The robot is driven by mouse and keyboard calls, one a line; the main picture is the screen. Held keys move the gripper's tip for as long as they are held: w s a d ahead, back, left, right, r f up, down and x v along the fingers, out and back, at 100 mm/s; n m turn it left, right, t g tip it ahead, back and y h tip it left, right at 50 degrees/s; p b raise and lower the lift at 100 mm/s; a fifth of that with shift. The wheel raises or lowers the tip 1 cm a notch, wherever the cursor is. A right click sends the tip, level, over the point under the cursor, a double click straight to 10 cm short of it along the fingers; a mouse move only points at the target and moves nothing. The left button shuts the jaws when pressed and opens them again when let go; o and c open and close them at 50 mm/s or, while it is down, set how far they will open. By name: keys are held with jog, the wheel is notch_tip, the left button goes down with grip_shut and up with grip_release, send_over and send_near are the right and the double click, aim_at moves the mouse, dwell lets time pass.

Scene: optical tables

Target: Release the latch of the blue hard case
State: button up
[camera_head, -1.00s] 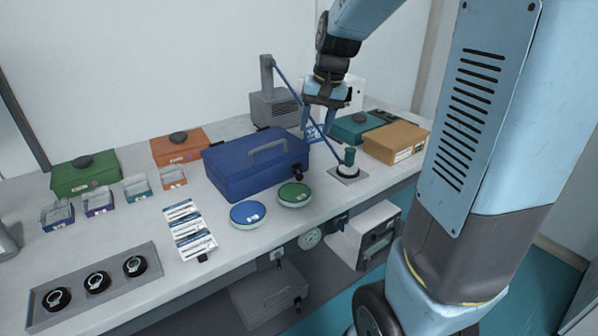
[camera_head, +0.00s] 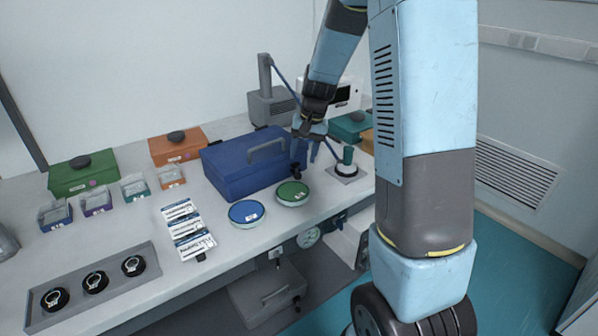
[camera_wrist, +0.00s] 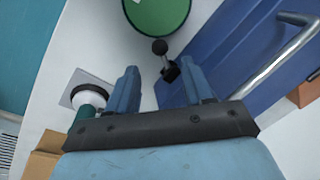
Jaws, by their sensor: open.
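The blue hard case (camera_head: 240,172) stands on the table with its lid closed and a grey handle on top. In the wrist view its blue side (camera_wrist: 228,55) is at the right. Its latch, a black piece with a round knob (camera_wrist: 160,47), is at the case's edge; in the head view the latch (camera_head: 295,169) sits at the front right corner. My gripper (camera_head: 306,152) is open and empty above that corner. In the wrist view the latch lies ahead of my gripper (camera_wrist: 158,84), between the lines of the two fingers, apart from both.
A green round dish (camera_head: 292,193) and a blue one (camera_head: 246,212) lie in front of the case. A green-handled tool with a white base (camera_head: 346,166) stands on a plate to the right. A grey device (camera_head: 272,105) with a slanting blue rod is behind.

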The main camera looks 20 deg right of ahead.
aim_at(297, 174)
jog(key=f, duration=0.3)
jog(key=a+f, duration=0.1)
jog(key=f, duration=0.2)
jog(key=shift+w+a+f, duration=0.15)
jog(key=shift+w+f, duration=0.05)
jog(key=shift+f, duration=0.2)
grip_shut()
